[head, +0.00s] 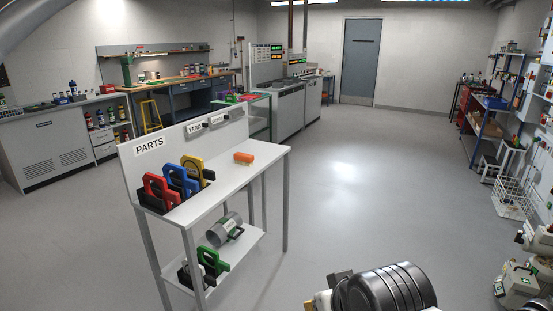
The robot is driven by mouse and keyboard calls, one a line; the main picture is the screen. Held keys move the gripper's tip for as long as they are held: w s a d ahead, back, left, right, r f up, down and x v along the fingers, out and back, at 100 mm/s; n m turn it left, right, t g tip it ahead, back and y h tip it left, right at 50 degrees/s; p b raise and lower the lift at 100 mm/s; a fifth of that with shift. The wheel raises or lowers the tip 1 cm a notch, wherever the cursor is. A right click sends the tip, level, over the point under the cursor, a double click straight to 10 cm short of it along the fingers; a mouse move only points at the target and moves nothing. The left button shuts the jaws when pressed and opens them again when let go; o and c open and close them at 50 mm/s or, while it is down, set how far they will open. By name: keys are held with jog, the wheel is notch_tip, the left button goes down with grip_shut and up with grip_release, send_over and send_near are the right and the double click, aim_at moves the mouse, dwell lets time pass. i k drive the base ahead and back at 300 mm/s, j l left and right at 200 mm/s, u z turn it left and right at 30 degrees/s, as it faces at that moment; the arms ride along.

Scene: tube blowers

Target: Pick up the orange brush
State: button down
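The orange brush (243,158) is a small block lying on the white top of the PARTS stand (222,190), right of the stand's middle and near its back panel. Its top is orange, with a paler band under it. Nothing touches it, and the surface around it is clear. My gripper cannot be made out in the head view, so whether it is open or shut is not shown.
Red (160,191), blue (181,180) and yellow (193,170) handled parts stand left of the brush. A grey cylinder (222,229) and a green part (213,261) are on the lower shelf. The floor (345,190) right of the stand is open. Shelving (490,110) lines the right wall.

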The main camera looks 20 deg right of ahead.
aim_at(241, 158)
jog(key=z, duration=5.05)
jog(key=u, duration=5.05)
jog(key=i+l+z, duration=0.1)
jog(key=i, duration=1.15)
